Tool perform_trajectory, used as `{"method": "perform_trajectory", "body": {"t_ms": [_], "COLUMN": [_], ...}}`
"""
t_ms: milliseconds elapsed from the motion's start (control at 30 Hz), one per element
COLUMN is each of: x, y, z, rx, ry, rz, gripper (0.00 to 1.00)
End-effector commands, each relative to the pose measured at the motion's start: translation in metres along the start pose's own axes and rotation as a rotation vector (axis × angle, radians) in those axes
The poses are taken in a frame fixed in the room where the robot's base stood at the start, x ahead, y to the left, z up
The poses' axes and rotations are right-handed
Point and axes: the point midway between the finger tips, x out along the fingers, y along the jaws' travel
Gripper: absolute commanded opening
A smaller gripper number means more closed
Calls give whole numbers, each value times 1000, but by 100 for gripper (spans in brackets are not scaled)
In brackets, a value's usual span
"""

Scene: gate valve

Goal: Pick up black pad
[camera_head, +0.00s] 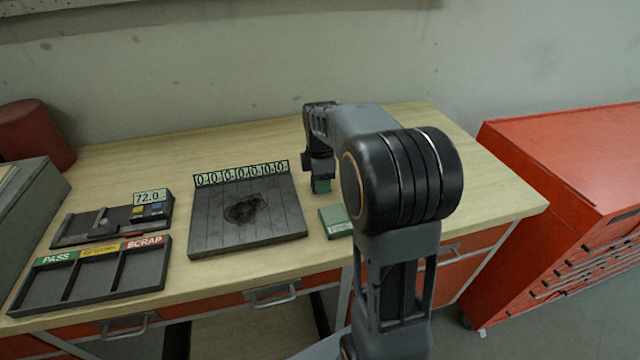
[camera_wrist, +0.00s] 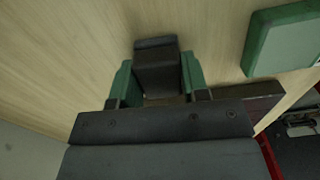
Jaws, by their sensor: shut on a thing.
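The black pad (camera_wrist: 157,68) is a small dark block in the wrist view. It sits between the two green-tipped fingers of my gripper (camera_wrist: 157,80), which is shut on it. In the head view my gripper (camera_head: 321,185) points down over the wooden workbench, right of the dark slatted board. The black pad cannot be made out there. I cannot tell whether the pad touches the bench.
A green box (camera_head: 336,221) lies on the bench close to my gripper; it also shows in the wrist view (camera_wrist: 284,42). The slatted board (camera_head: 215,235) has a dark smudge. A PASS/SCRAP tray (camera_head: 92,298) and a gauge (camera_head: 110,228) stand left. A red cabinet (camera_head: 570,180) is right.

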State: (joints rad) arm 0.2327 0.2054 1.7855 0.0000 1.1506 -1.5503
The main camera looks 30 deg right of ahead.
Motion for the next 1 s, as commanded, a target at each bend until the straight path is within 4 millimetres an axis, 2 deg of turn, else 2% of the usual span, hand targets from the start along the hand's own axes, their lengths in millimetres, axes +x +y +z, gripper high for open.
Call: {"method": "perform_trajectory", "body": {"t_ms": [267,433,533,867,1000], "x": [-3,-18,-34,-95,-105], "y": [0,1,1,-47,-73], "z": [0,0,0,28,43], "rx": [0,0,0,3,5], "ry": [0,0,0,0,0], "rz": [1,3,4,6,3], "gripper": [18,18,18,18,18]}}
